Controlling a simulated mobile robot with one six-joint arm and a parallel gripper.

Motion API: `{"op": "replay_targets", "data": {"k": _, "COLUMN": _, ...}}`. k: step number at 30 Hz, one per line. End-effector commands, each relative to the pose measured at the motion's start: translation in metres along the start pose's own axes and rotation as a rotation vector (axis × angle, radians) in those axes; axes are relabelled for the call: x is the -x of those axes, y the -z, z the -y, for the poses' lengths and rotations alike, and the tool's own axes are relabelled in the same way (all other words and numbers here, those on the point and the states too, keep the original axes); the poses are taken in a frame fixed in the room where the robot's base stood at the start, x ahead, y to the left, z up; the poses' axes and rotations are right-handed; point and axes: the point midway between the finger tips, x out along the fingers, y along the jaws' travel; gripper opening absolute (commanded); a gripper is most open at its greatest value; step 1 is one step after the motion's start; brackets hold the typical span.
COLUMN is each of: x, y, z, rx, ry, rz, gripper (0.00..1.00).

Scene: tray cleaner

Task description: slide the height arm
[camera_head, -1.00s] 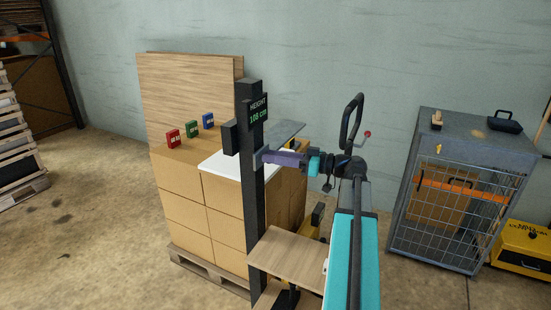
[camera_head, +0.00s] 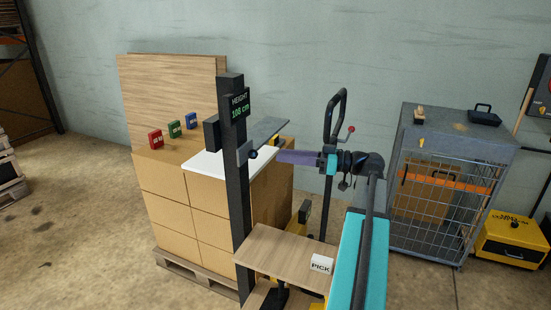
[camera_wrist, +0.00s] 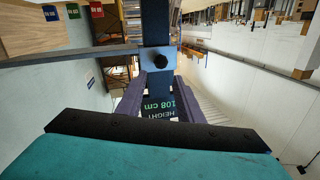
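The dark upright height post (camera_head: 240,190) carries a display (camera_head: 240,108) that reads about 108 cm, also seen upside down in the wrist view (camera_wrist: 158,106). The flat grey height arm (camera_head: 268,130) sticks out from the slider on the post; in the wrist view the bar (camera_wrist: 75,56) runs left from the slider. A dark round knob (camera_wrist: 159,60) sits on the slider. My purple gripper (camera_head: 279,155) is right of the knob with a small gap. In the wrist view its two fingers (camera_wrist: 161,75) are apart, with the knob just beyond the tips and nothing held.
A wooden platform (camera_head: 275,254) with a white PICK block (camera_head: 321,263) lies below. Stacked boxes (camera_head: 170,205) with a white top (camera_head: 205,164) stand behind the post. A wire cage cabinet (camera_head: 437,205) and a yellow toolbox (camera_head: 509,243) stand at right. Floor at left is open.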

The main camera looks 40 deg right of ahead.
Motion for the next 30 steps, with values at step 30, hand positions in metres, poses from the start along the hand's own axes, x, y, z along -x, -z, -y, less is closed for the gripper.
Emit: {"op": "replay_targets", "data": {"k": 30, "x": 0.043, "y": 0.001, "z": -0.001, "rx": 0.0, "ry": 0.0, "rz": -0.001, "gripper": 0.33}}
